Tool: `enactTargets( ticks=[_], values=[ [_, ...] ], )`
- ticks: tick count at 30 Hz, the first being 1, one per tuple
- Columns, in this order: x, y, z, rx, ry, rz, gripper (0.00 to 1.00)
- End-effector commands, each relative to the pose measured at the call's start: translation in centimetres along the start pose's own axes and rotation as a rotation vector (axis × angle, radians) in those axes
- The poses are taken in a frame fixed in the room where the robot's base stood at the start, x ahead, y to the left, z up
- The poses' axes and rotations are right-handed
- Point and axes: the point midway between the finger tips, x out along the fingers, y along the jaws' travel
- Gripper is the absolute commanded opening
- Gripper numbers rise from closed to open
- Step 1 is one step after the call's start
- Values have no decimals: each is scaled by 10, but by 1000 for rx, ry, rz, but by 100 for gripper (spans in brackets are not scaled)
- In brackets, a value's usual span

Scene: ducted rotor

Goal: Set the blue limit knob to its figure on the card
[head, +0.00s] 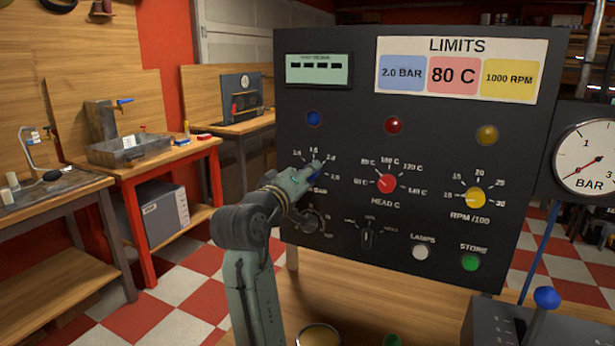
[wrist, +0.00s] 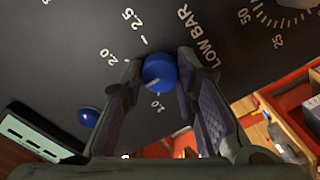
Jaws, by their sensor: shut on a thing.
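The blue knob (wrist: 160,70) is between the fingers of my gripper (wrist: 159,62) in the wrist view, one finger on each side. The gripper is shut on it. The knob's pale pointer line slants to the lower left there, toward the left finger. Figures 2.5, 2.0 and a partly covered one stand around it; the finger hides part of the scale. In the head view my gripper (head: 309,176) is at the panel's left dial and mostly covers the knob. The card (head: 460,70) reads 2.0 BAR on blue, 80 C on red and 1000 RPM on yellow.
On the dark panel (head: 340,110) are the red knob (head: 386,184), the yellow knob (head: 474,197), several lamps, a black selector (head: 367,236) and a green button (head: 470,262). A dark dial (head: 313,220) sits just below my gripper. A pressure gauge (head: 587,158) is at the right.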

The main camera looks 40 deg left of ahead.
Motion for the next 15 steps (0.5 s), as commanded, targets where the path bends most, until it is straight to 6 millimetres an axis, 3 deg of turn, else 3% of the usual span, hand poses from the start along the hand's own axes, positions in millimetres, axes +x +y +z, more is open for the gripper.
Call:
enactTargets(
  ticks=[15],
  values=[
    [0,-2,1,415,0,0,0]
  ],
)
